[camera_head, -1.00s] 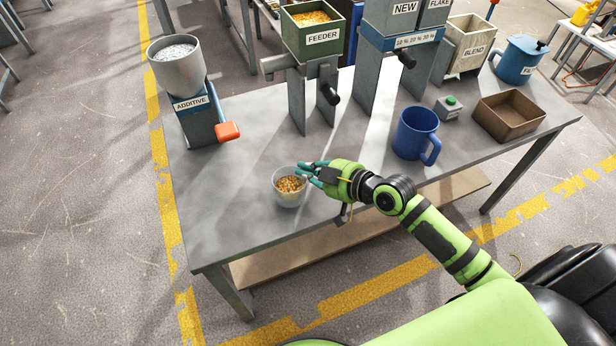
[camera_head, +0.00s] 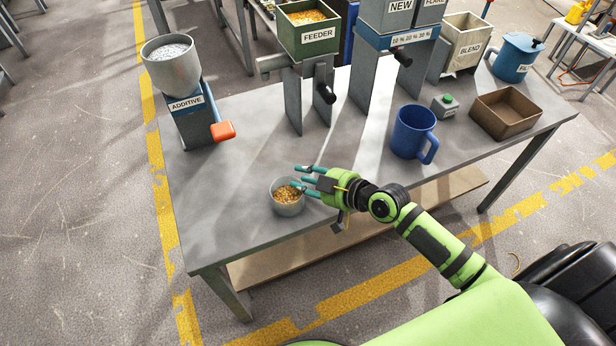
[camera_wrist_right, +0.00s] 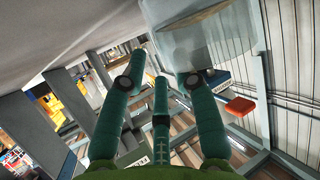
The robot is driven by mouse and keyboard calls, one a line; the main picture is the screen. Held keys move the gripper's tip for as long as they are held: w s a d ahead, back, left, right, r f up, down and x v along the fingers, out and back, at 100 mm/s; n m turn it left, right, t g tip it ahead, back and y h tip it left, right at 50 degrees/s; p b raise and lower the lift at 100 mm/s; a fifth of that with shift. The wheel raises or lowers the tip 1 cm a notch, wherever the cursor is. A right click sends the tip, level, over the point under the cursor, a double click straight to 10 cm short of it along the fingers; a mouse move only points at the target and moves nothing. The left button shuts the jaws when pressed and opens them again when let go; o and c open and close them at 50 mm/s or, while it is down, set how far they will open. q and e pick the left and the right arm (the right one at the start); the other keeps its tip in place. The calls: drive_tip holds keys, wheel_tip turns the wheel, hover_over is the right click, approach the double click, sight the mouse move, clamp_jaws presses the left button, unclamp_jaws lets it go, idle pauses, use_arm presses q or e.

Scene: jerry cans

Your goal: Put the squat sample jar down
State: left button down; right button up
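The squat sample jar (camera_head: 287,208) is a small clear-walled jar with yellow-orange grains inside. It stands upright, apparently on the grey table (camera_head: 235,200) near its front edge. It also shows at the top of the right wrist view (camera_wrist_right: 190,45), beside the fingers. My right gripper (camera_head: 301,178) is at the jar's right and far side with its teal fingers spread apart. In the right wrist view the fingers (camera_wrist_right: 160,80) are also apart, with the jar by the right-hand one. Whether a finger still touches the jar I cannot tell. My left gripper is out of view.
The additive hopper (camera_head: 172,70) with its orange lever stands at the back left, the feeder (camera_head: 315,40) behind. A blue mug (camera_head: 408,132), a green-button box (camera_head: 445,106) and a brown tray (camera_head: 508,128) stand to the right. The table left of the jar is clear.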

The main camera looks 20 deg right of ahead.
drive_tip(key=shift+r, duration=0.25)
drive_tip(key=v, duration=1.2)
drive_tip(key=shift+a+f, duration=0.1)
drive_tip(key=shift+f, duration=0.05)
